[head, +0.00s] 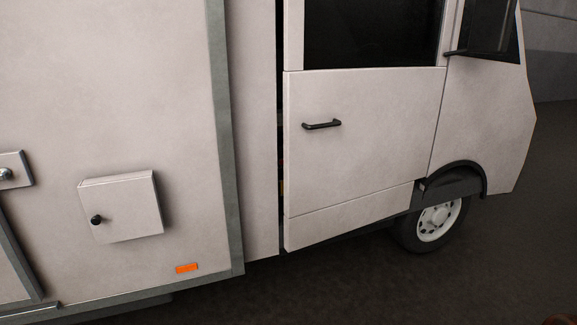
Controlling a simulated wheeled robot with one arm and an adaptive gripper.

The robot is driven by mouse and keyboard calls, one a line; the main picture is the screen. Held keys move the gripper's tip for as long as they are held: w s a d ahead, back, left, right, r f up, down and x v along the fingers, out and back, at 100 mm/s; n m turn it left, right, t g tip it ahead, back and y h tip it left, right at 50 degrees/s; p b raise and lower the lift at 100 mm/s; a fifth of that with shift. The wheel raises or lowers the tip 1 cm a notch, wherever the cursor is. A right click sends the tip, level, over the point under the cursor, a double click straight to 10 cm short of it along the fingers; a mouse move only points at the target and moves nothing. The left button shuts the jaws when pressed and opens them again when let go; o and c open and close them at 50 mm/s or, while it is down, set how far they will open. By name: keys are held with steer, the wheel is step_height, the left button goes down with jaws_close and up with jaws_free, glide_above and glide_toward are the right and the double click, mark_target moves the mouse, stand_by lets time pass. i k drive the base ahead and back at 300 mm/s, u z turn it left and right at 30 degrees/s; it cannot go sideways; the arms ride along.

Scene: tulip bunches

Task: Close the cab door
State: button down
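The white cab door (370,160) is in the middle of the head view, with a dark window (370,32) in its upper part. A black bar handle (322,124) sits near its left edge. The door is slightly ajar: a narrow dark gap shows along its left edge, and that edge stands a little out from the van body. The door's right edge meets the front part of the cab. What is inside the gap is mostly hidden. My gripper is not in view.
The van's box side (150,60) fills the left, with a small white hatch box (120,205) and an orange marker (187,268). The front wheel (437,222) is below the door at right. A black mirror (490,28) is at upper right. Dark floor (340,290) in front is clear.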

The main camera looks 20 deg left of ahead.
mark_target(357, 141)
steer(key=u, duration=1.2)
steer(key=i, duration=1)
steer(key=u, duration=0.25)
